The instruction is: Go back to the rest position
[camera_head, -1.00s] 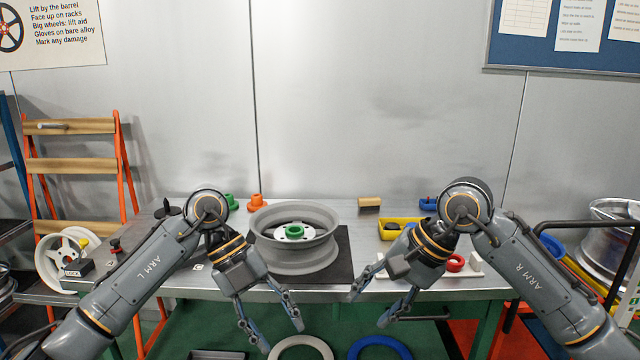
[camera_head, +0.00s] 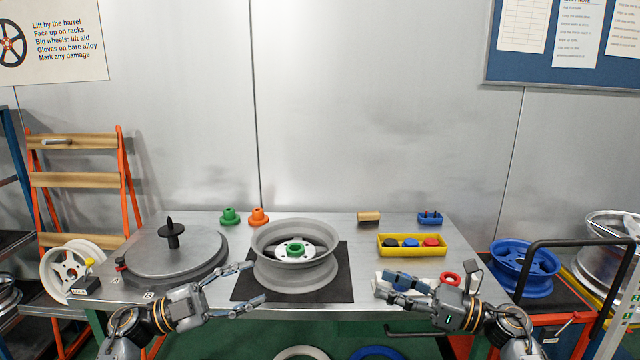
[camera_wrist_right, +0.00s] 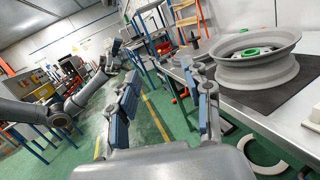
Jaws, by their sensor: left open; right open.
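My left gripper (camera_head: 258,283) is open and empty. It is at the front of the metal bench, just left of the grey wheel rim, with its fingers pointing right. My right gripper (camera_head: 378,286) is open and empty at the bench's front right, its fingers pointing left. Its two fingers also show in the right wrist view (camera_wrist_right: 168,100), with nothing between them. The grey wheel rim (camera_head: 268,272) lies on a black mat (camera_head: 338,285) with a green ring (camera_head: 294,250) at its hub.
A round turntable (camera_head: 150,262) with a black spindle stands at the left. A green cone (camera_head: 230,216), an orange cone (camera_head: 259,216) and a wooden block (camera_head: 368,218) are behind. A yellow tray (camera_head: 440,253) and a red ring (camera_head: 450,279) are at the right. A blue wheel (camera_head: 540,265) lies beyond.

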